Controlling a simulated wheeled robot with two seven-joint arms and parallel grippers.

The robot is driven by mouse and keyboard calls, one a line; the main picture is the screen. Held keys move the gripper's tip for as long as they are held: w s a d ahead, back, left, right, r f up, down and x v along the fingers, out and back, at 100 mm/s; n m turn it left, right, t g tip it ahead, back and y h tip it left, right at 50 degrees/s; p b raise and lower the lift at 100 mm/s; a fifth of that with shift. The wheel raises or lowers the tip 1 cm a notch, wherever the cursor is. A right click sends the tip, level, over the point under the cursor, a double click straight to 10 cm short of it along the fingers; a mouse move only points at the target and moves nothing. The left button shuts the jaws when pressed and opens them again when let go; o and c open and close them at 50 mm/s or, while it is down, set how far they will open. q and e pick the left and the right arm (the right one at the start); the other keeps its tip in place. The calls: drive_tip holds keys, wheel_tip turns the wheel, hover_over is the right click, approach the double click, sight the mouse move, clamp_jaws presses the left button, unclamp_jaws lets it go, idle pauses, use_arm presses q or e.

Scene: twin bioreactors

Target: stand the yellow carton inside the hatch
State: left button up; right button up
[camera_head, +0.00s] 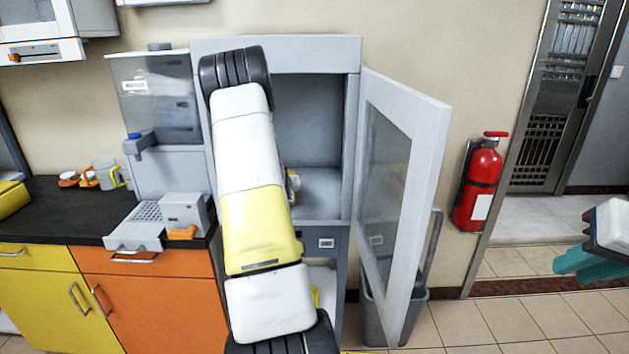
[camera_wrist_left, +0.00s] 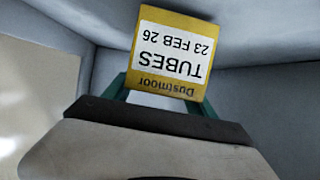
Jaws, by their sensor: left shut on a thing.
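The yellow carton (camera_wrist_left: 172,55) has a white label reading "TUBES 23 FEB 26", upside down in the left wrist view. My left gripper (camera_wrist_left: 160,96) is shut on it, with a teal finger on each side. Grey walls surround the carton in that view. In the head view the open hatch (camera_head: 318,43) is a grey-framed compartment, and my left arm reaches into it. That arm hides the left gripper and most or all of the carton. Whether the carton touches the hatch floor cannot be told. My right gripper (camera_head: 588,262) has teal fingers and is at the right edge, away from the hatch.
The hatch door (camera_head: 427,155) stands open to the right, with a grey bin (camera_head: 377,320) below it. A red fire extinguisher (camera_head: 479,185) hangs on the wall. A dark counter (camera_head: 62,208) with small items is on the left. The floor at right is clear.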

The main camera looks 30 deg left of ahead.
use_arm(q)
drive_tip(key=shift+f, duration=0.4)
drive_tip(key=shift+r, duration=0.1)
drive_tip(key=o, duration=1.5)
drive_tip(key=shift+s, duration=0.1)
drive_tip(key=v, duration=1.2)
